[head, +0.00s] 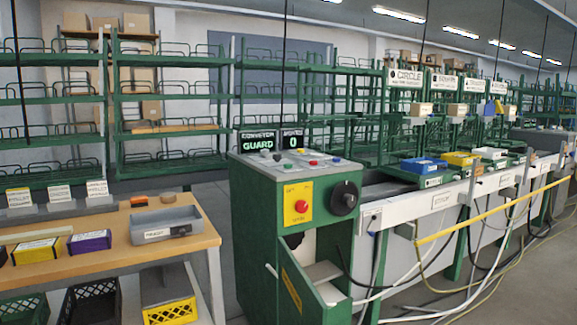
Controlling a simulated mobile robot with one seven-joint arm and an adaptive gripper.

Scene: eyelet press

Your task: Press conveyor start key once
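A green control cabinet (265,240) stands in the middle of the head view. Its sloped grey top panel (335,167) carries several small coloured keys, among them a red one (313,163). Their labels are too small to read, so I cannot tell which is the conveyor start key. Behind the panel, a dark display (257,141) reads "CONVEYOR GUARD", and a smaller display (292,140) shows "0". The cabinet front has a yellow plate with a red button (301,206) and a large black knob (345,198). My gripper is not in view.
A low flap or door (305,294) stands open at the cabinet's lower front. A wooden table (110,259) with a grey tray (165,225) is at left. The conveyor line (440,199) runs right, with a yellow rail (490,212) and loose cables. Green racks stand behind.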

